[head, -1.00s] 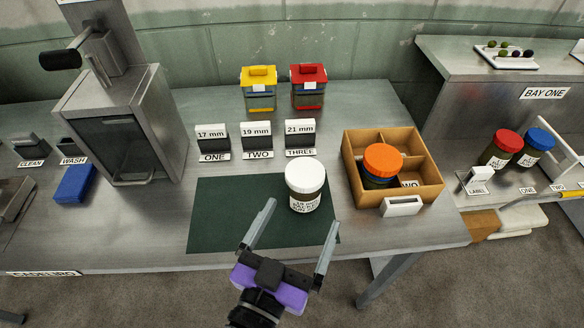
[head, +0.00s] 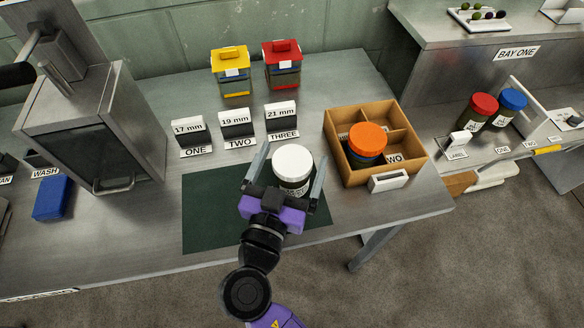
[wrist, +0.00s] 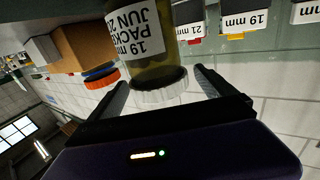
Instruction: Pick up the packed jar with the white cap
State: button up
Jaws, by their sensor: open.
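The packed jar with the white cap (head: 293,170) stands upright on the dark green mat (head: 210,215). In the wrist view the jar (wrist: 150,45) appears upside down, with a printed label reading "19 mm PACKED JUN" and greenish contents. My gripper (head: 291,168) is open, with one finger on each side of the jar. In the wrist view the fingers (wrist: 165,85) also flank the white cap, with gaps visible beside it. Whether a finger touches the jar cannot be told. The jar's lower front is partly hidden by my gripper.
A wooden divided box (head: 415,155) with an orange-capped jar (head: 367,143) stands close on the right. Size blocks (head: 236,124) stand behind the mat. Yellow (head: 231,70) and red (head: 283,64) lidded containers are at the back. A metal machine (head: 90,130) is at left.

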jog(key=shift+w, duration=0.2)
grip_shut()
dwell(0.3)
